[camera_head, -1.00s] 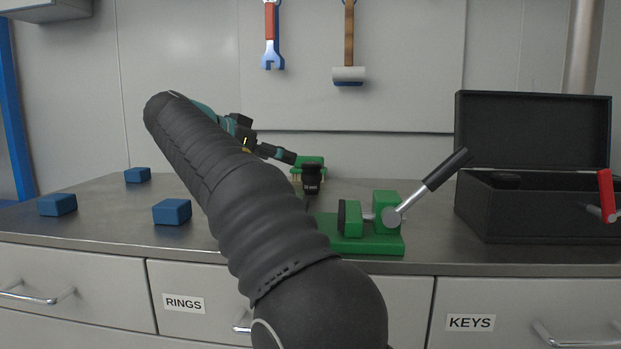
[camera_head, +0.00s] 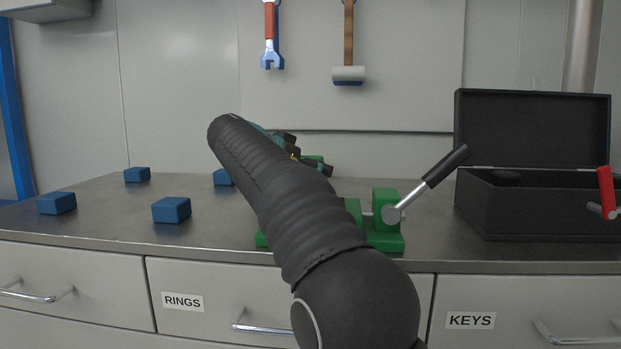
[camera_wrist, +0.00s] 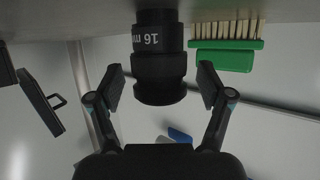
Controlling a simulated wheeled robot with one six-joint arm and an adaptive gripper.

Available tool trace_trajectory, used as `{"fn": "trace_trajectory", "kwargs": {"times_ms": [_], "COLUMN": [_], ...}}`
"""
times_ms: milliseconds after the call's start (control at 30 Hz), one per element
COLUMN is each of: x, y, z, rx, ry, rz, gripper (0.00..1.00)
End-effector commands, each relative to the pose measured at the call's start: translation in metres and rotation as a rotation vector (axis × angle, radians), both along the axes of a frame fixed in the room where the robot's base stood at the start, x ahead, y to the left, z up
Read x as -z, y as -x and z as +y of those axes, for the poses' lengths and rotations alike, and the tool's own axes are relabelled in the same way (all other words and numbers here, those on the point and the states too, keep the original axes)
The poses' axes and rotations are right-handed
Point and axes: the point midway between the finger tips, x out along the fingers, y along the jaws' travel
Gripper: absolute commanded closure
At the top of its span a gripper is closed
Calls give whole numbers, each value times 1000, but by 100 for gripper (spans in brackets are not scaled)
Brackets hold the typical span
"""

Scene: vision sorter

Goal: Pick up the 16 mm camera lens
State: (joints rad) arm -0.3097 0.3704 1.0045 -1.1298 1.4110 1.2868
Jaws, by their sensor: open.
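The black camera lens (camera_wrist: 158,68), marked with a "16" and part of an "m", shows in the wrist view with the worktop at the top of that picture. My gripper (camera_wrist: 160,88) is open, one finger on each side of the lens, with gaps visible between the fingers and the lens. In the head view my gripper (camera_head: 322,170) is mostly hidden behind my arm, and the lens is hidden there.
A green brush (camera_wrist: 226,50) lies close to the right finger. A green clamp (camera_head: 388,222) with a lever, an open black box (camera_head: 540,215) and several blue blocks (camera_head: 172,210) are on the worktop (camera_head: 110,225). Wrench (camera_head: 271,35) and mallet (camera_head: 348,75) hang on the wall.

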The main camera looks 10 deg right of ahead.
Motion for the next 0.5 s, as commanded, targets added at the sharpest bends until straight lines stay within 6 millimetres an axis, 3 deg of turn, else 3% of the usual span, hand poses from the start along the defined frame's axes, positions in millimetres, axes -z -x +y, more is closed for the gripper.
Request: {"fn": "trace_trajectory", "kwargs": {"times_ms": [167, 467, 500], "x": [0, 0, -1], "y": [0, 0, 0], "z": [0, 0, 0], "rx": [-1, -1, -1], "ry": [0, 0, -1], "rz": [0, 0, -1], "gripper": [21, 94, 95]}}
